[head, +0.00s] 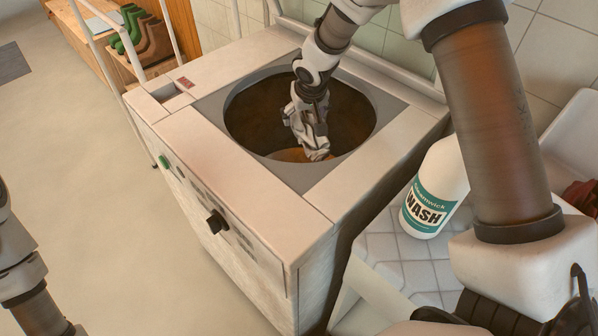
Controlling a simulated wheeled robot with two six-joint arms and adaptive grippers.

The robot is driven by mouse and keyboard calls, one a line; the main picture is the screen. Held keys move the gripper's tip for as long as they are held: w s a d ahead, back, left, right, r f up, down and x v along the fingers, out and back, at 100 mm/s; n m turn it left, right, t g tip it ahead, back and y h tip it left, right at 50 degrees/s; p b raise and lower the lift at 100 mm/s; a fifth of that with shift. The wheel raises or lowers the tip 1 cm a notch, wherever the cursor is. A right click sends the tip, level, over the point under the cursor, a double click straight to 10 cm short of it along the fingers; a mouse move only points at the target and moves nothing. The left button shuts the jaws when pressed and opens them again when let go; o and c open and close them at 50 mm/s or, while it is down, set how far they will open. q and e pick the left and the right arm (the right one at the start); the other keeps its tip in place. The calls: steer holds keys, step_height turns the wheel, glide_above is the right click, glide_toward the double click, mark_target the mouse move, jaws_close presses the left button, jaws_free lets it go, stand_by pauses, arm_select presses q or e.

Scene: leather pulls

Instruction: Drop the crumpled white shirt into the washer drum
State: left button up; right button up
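The washer (240,185) stands in the middle of the head view with its round top opening uncovered. The drum (252,108) inside is dark brown. My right gripper (310,112) reaches down into the opening from above.
A white detergent bottle (436,190) with a teal label stands on a tiled surface (385,255) right of the washer. Dark red cloth (581,196) lies in a white basin at the far right. Green and brown boots (146,38) sit on a wooden shelf at the back left.

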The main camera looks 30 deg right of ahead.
stand_by(0.3)
steer(key=v, duration=1.2)
steer(key=shift+w, duration=0.1)
